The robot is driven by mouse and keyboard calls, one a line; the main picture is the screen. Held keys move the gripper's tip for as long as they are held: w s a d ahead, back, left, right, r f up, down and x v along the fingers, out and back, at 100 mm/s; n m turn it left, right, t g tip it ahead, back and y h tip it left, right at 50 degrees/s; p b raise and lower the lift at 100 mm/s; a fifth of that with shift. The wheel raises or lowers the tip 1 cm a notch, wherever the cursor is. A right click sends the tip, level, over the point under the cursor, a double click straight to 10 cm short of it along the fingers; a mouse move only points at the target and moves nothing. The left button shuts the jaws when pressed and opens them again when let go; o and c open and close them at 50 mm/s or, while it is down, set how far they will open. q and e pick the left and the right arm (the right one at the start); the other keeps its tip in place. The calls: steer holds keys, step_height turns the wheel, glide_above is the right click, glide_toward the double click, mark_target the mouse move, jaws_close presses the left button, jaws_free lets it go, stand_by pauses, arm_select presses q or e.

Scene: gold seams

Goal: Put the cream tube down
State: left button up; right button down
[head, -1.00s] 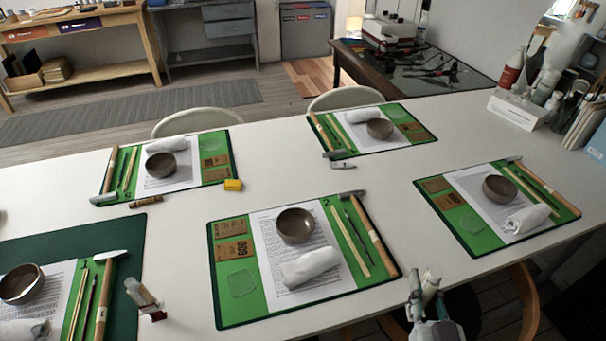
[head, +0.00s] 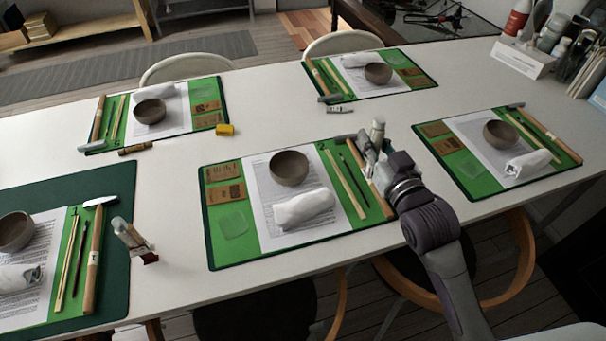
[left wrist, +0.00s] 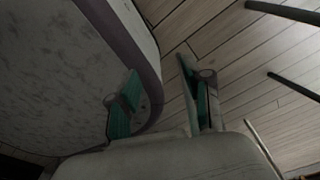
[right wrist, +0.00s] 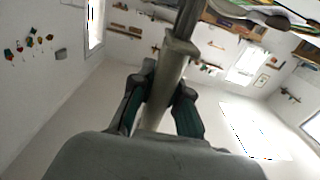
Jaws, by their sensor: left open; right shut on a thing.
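My right gripper (head: 373,162) is shut on the cream tube (head: 378,131), which stands up out of the fingers at the right edge of the front middle mat. In the right wrist view the pale tube (right wrist: 168,85) shows between the two dark fingers (right wrist: 160,108). Whether its lower end touches anything is hidden by the gripper. In the left wrist view my left gripper (left wrist: 163,105) is open and empty, with the floor and a pale curved edge behind it. It is not in the head view.
The front middle mat (head: 222,254) holds a bowl (head: 289,168), a rolled white cloth (head: 304,208) and tools. Another tube stands in a small holder (head: 146,255) on the left. A yellow block (head: 225,130) lies farther back.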

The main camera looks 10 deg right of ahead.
steer(key=shift+w+a+f+b, duration=0.15)
steer(key=shift+w+a+f, duration=1.05)
steer(key=shift+f, duration=0.5)
steer(key=shift+w+a+f+b, duration=0.2)
steer(key=shift+w+a+f, duration=1)
steer(key=shift+f, duration=0.45)
steer(key=shift+w+a+f+b, duration=0.15)
steer(key=shift+w+a+f, duration=0.9)
steer(key=shift+a+f, duration=0.5)
steer(key=shift+d+f, duration=0.15)
steer(key=shift+d, duration=0.05)
steer(key=shift+s+f, duration=0.1)
steer(key=shift+f, duration=0.55)
steer(key=c, duration=1.2)
jaws_free()
steer(key=shift+f+b, duration=0.2)
steer(key=shift+b, duration=0.1)
steer(key=shift+o, duration=0.2)
steer(key=shift+r, duration=0.1)
